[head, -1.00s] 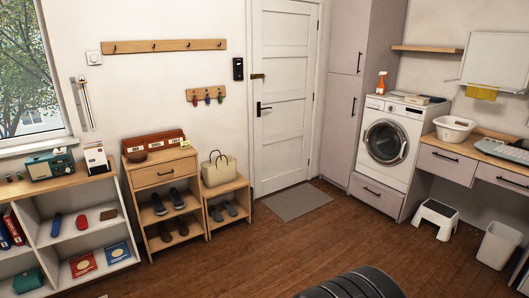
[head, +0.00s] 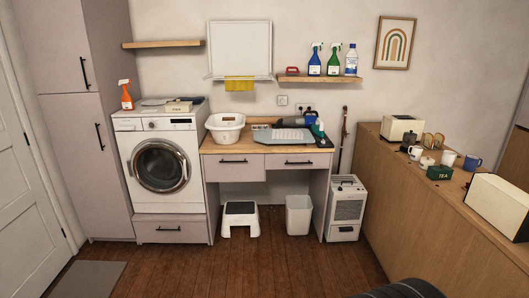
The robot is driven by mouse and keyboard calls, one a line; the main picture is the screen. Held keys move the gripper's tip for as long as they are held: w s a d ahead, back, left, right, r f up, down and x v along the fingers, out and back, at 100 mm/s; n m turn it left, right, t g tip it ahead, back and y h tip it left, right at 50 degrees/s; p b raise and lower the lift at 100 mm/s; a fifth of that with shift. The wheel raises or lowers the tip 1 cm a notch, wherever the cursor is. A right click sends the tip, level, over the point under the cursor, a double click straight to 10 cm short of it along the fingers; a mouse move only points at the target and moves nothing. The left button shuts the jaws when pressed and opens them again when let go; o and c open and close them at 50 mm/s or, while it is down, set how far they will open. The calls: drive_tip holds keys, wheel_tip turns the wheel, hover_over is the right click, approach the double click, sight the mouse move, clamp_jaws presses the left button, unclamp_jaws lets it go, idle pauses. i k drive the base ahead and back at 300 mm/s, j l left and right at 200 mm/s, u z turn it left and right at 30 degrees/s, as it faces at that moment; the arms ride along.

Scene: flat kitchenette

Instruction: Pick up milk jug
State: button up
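I cannot pick out a milk jug for certain in the head view. Small crockery stands on the long wooden counter (head: 372,160) at the right: a white mug (head: 415,153), a white cup (head: 448,158), a blue mug (head: 472,162) and a small white pot (head: 427,163). They are too small to tell whether one is the jug. A dark rounded part, seemingly of my own arm, shows at the bottom edge. My gripper is not in view.
A cream toaster (head: 402,129), a dark tea tin (head: 440,172) and a cream box (head: 499,205) share the counter. A washing machine (head: 161,169), desk (head: 232,147), step stool (head: 240,217), bin (head: 299,214) and white heater-like unit (head: 346,207) line the back. Floor ahead is clear.

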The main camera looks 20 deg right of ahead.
sight(415, 154)
drive_tip(key=i+l+z, duration=0.15)
drive_tip(key=i+z, duration=0.2)
drive_tip(key=i, duration=0.3)
drive_tip(key=i+z, duration=0.35)
drive_tip(key=i, duration=0.3)
drive_tip(key=i+j+z, duration=0.25)
drive_tip(key=i+z, duration=0.15)
drive_tip(key=i, duration=0.25)
drive_tip(key=i+z, duration=0.15)
drive_tip(key=i, duration=0.4)
drive_tip(key=i+z, duration=0.1)
drive_tip(key=i, duration=0.5)
drive_tip(key=i+j+z, duration=0.15)
drive_tip(key=i, duration=0.4)
drive_tip(key=i+j+z, duration=0.15)
drive_tip(key=i, duration=0.4)
drive_tip(key=i+j+z, duration=0.1)
drive_tip(key=i, duration=0.45)
drive_tip(key=j, duration=0.1)
